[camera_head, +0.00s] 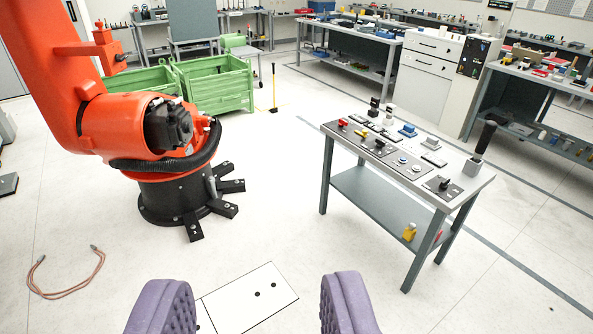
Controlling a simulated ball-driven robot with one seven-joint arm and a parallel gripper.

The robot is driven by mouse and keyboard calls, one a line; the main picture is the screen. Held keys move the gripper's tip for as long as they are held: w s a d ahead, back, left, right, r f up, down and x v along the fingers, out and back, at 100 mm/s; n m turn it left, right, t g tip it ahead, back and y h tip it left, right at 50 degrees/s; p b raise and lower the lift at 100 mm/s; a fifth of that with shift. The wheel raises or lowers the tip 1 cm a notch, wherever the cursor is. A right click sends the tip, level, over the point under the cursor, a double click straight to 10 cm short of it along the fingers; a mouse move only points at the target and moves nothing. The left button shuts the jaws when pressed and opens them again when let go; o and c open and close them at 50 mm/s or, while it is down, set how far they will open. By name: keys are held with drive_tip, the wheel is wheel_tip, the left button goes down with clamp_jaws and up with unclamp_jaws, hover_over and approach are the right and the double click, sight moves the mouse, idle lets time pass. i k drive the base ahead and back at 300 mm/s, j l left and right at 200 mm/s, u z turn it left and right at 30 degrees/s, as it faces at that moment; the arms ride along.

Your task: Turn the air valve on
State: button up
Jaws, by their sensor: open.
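My gripper (252,300) is open and empty at the bottom of the view, its two purple ribbed pads wide apart above the floor. A grey table (466,197) stands to the right, apart from my gripper. On its top are dark panels with a red knob (343,122), a yellow knob (361,134), a black knob (379,143), a blue button (403,160) and a black lever switch (443,184) at the near right. I cannot tell which of these, if any, is the air valve.
A large orange robot arm (55,75) on a black footed base (172,203) stands at left. A coiled hose (68,290) lies on the floor. Green crates (215,88) and a white cabinet (436,72) stand behind. The floor between the base and table is clear.

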sight(342, 122)
drive_tip(key=i+z, duration=0.15)
drive_tip(key=i, duration=0.55)
drive_tip(key=i+z, duration=0.15)
drive_tip(key=i, duration=0.6)
drive_tip(key=i+j+z, duration=0.2)
drive_tip(key=i, duration=0.5)
drive_tip(key=i+j, duration=0.2)
drive_tip(key=i, duration=0.3)
drive_tip(key=i+j+z, duration=0.1)
drive_tip(key=i, duration=0.4)
drive_tip(key=i+j+z, duration=0.1)
drive_tip(key=i+j, duration=0.2)
drive_tip(key=i, duration=0.2)
drive_tip(key=i+j, duration=0.25)
drive_tip(key=i, duration=0.25)
drive_tip(key=i+j+z, duration=0.1)
drive_tip(key=i+j, duration=0.15)
drive_tip(key=i, duration=0.25)
drive_tip(key=i+j, duration=0.3)
drive_tip(key=i, duration=0.2)
drive_tip(key=z, duration=0.05)
